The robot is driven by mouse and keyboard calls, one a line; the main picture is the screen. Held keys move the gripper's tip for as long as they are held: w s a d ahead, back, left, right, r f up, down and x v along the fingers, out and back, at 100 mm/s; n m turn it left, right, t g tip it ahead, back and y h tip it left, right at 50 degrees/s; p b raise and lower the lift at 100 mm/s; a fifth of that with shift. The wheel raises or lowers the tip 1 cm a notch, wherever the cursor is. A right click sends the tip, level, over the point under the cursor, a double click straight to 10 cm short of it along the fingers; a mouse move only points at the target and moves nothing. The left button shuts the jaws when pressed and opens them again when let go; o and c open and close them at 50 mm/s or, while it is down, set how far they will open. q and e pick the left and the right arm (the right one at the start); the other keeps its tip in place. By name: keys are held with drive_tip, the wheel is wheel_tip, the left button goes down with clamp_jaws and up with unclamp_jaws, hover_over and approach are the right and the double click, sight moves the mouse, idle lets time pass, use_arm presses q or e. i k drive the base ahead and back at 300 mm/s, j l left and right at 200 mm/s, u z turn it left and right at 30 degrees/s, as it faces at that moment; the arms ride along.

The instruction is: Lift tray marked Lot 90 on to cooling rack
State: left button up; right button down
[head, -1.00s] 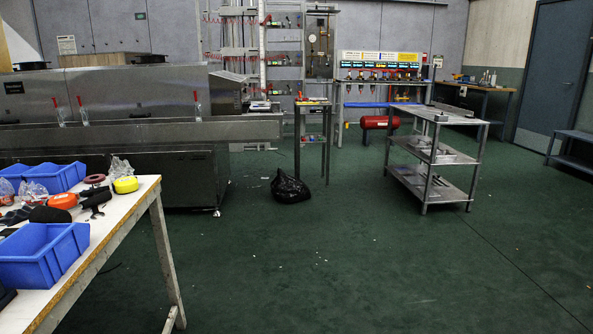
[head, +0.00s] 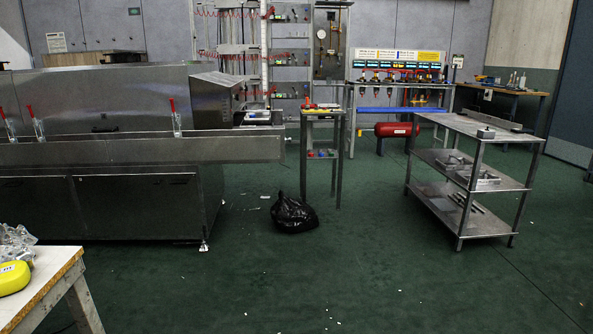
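No tray with a readable Lot 90 mark shows in the head view. A steel three-level rack (head: 468,124) stands at the right; whether it is the cooling rack I cannot tell. Small metal items (head: 486,133) lie on its top and more on its middle and lower shelves. The long steel dryer (head: 100,153) stands at the left, with red-handled clamps along its front rail. A flat pale item (head: 250,130) lies at its right end, too small to make out. Neither of my grippers is in view.
A worktable corner (head: 45,285) with a yellow item (head: 14,277) is at the near left. A black bag (head: 293,214) lies on the floor before a small tall table (head: 322,112). A red tank (head: 397,129) stands behind. The green floor ahead is mostly clear, with small scraps.

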sight(258, 115)
drive_tip(key=i+j, duration=0.1)
drive_tip(key=i, duration=1.55)
drive_tip(key=i+j+u, duration=0.1)
drive_tip(key=i, duration=1.6)
drive_tip(key=i+j, duration=0.15)
drive_tip(key=i, duration=0.25)
drive_tip(key=i+j, duration=0.2)
drive_tip(key=i, duration=0.25)
drive_tip(key=i+j, duration=0.15)
drive_tip(key=i, duration=0.25)
